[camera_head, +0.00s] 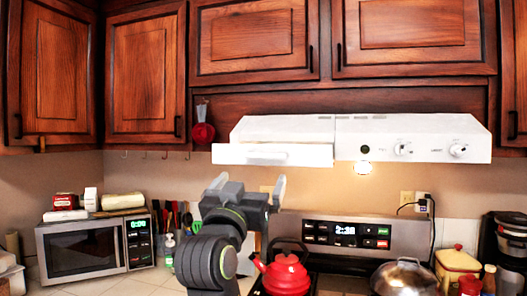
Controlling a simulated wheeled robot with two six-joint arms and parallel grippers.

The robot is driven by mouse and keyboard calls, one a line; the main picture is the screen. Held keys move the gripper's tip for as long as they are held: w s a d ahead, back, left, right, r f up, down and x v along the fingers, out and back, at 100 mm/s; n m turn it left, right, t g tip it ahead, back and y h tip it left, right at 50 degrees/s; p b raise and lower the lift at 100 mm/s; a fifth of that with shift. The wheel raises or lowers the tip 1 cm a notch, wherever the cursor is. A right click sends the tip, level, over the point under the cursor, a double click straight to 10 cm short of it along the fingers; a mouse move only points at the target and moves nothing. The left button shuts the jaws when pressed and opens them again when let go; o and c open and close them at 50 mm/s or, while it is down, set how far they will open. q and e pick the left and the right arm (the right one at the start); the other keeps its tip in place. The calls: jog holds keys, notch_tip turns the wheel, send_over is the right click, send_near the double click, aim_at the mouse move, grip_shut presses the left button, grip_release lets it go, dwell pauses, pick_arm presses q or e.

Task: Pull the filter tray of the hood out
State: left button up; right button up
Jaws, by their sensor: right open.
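The white range hood (412,135) hangs under the upper cabinets. The filter tray (232,154) is the white front panel at the hood's lower left, with a long slot-like handle. Its front edge looks slightly forward of the hood's right part. My right gripper (249,184) is raised below the tray, its two light fingertips pointing up and spread apart. Nothing shows between the fingers. It appears apart from the tray, though depth is hard to judge. My left gripper is not in view.
A red kettle (286,275) stands on the stove right of my arm. A silver lidded pan (404,279) stands further right. A microwave (82,252) and a utensil group (180,217) are to the left. Wooden cabinets (253,40) close off the space above.

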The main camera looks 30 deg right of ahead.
aim_at(264, 157)
jog(key=p+x, duration=0.4)
jog(key=x, duration=0.5)
jog(key=shift+w+d+r, duration=0.1)
jog(key=shift+r, duration=0.1)
jog(key=shift+w+d+r+p, duration=0.15)
jog(key=shift+w+d+p, duration=0.15)
jog(key=shift+w+d, duration=0.2)
